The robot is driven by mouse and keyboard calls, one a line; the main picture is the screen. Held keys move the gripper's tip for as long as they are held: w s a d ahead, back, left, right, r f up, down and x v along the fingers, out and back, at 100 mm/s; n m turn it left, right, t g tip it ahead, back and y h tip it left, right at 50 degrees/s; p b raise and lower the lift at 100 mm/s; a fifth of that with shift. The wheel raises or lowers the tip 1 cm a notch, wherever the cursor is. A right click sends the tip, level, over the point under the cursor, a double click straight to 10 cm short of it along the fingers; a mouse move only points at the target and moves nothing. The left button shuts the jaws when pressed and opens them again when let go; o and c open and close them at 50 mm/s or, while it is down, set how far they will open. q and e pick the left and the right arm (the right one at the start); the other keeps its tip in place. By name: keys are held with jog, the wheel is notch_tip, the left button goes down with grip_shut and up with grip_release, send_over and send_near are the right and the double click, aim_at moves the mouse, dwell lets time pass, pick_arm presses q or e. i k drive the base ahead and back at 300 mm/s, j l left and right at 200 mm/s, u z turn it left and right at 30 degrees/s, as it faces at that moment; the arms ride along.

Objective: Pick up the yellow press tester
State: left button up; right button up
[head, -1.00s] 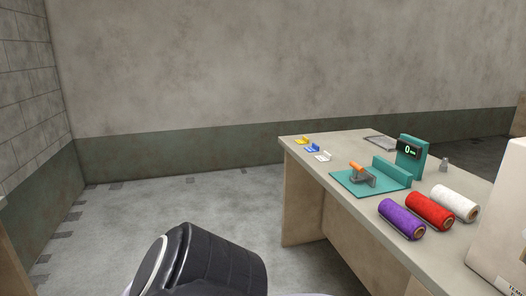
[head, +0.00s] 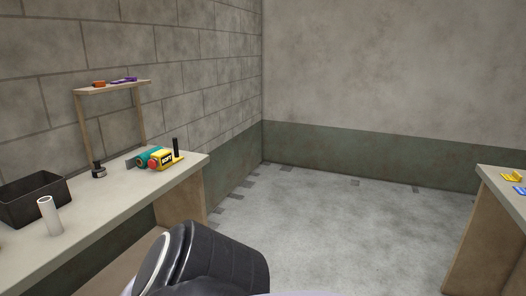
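A yellow device (head: 164,159) with a dark label that seems to read "SOFT", which looks like the yellow press tester, sits on the left table near its far right corner. A black upright post (head: 176,147) stands at its right side. A teal part with a red-orange end lies right beside it on the left; I cannot tell if they touch. No gripper shows in the head view. Only a dark, rounded part of my own arm is visible at the bottom centre.
The left table (head: 112,206) also holds a black bin (head: 34,199), a white tube (head: 49,215) and a small black object (head: 98,169). A small shelf (head: 112,88) stands behind. Another table (head: 500,190) is at right. The floor between is clear.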

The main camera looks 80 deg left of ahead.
aim_at(163, 159)
jog(key=u, duration=3.3)
jog(key=i+l+u, duration=0.15)
jog(key=u, duration=0.35)
jog(key=i+l+u, duration=0.2)
jog(key=l, duration=0.15)
jog(key=i+l+u, duration=0.15)
jog(key=l, duration=0.2)
jog(key=i+l, duration=0.1)
jog(key=l, duration=0.25)
jog(key=i+l+u, duration=0.15)
jog(key=l, duration=0.25)
jog(key=i+l, duration=0.1)
jog(key=l, duration=0.25)
jog(key=i+l+u, duration=0.15)
jog(key=l, duration=0.25)
jog(key=k, duration=0.05)
